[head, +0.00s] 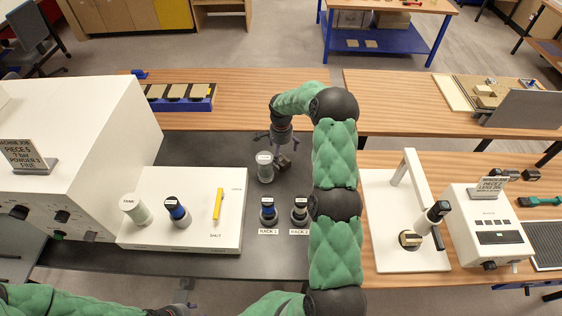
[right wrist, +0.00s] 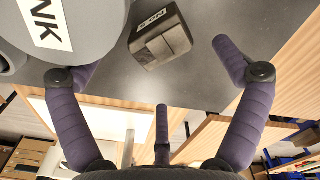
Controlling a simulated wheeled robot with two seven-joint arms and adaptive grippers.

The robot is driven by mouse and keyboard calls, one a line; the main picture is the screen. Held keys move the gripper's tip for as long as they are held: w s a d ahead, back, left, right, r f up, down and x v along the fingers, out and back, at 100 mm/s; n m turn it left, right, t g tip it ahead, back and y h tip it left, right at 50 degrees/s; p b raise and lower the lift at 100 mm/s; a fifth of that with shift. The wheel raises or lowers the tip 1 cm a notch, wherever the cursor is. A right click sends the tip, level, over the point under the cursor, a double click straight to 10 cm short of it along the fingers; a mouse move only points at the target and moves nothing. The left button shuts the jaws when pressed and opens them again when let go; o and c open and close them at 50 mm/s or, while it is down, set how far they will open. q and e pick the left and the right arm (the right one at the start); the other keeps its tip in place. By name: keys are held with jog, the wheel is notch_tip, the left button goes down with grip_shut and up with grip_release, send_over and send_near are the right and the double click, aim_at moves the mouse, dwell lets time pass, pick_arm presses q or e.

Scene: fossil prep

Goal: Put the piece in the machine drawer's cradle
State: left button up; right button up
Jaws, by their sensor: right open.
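My right gripper (head: 281,143) is open and empty over the dark table, just behind a small dark piece (head: 285,162). In the right wrist view the piece (right wrist: 161,45) is a dark block with a white label, beyond and between the spread fingers (right wrist: 155,68), apart from them. A grey labelled canister (head: 265,168) stands beside the piece; it is partly cut off in the right wrist view (right wrist: 75,30). The white machine (head: 85,130) is at left with a sign (head: 25,156). I cannot make out its drawer or cradle. My left arm shows at the bottom left; its gripper (head: 184,305) is barely visible.
A white panel (head: 230,190) holds a tank, a dark-topped canister and a yellow handle. Two rack canisters (head: 268,210) stand right of it. A blue tray (head: 183,104) with several blocks lies behind. A white press stand (head: 400,255) and another machine (head: 487,225) are at right.

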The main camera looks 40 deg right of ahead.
aim_at(282, 159)
jog(key=shift+s+f, duration=0.1)
jog(key=shift+f, duration=0.35)
jog(key=shift+d+f+p, duration=0.2)
jog(key=shift+f+p, duration=0.6)
jog(key=shift+f, duration=1.4)
jog(key=c, duration=1.9)
